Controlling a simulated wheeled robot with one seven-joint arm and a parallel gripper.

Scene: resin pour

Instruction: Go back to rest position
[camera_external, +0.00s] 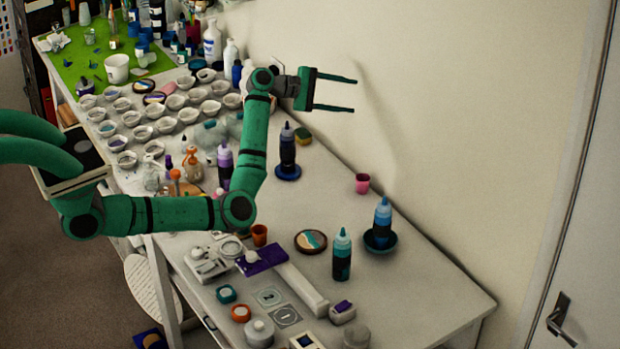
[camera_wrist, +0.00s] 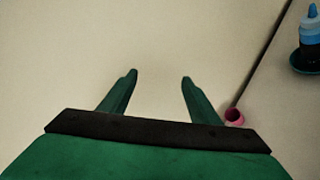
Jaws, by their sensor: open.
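My gripper (camera_external: 354,94) is raised above the back of the white table (camera_external: 420,285), in front of the bare wall. Its two green fingers point to the right in the external view. They are apart with nothing between them. In the wrist view my gripper (camera_wrist: 158,78) also shows spread and empty fingers against the plain wall. The green arm reaches over the table from the left, bent at the elbow.
A pink cup (camera_external: 362,183) stands by the wall. Dark bottles stand on saucers, one blue-capped (camera_external: 382,218) and one purple-capped (camera_external: 288,150). A teal-capped bottle (camera_external: 342,255) stands nearer the front. Many small bowls (camera_external: 188,115) crowd the left. The table's right end is clear.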

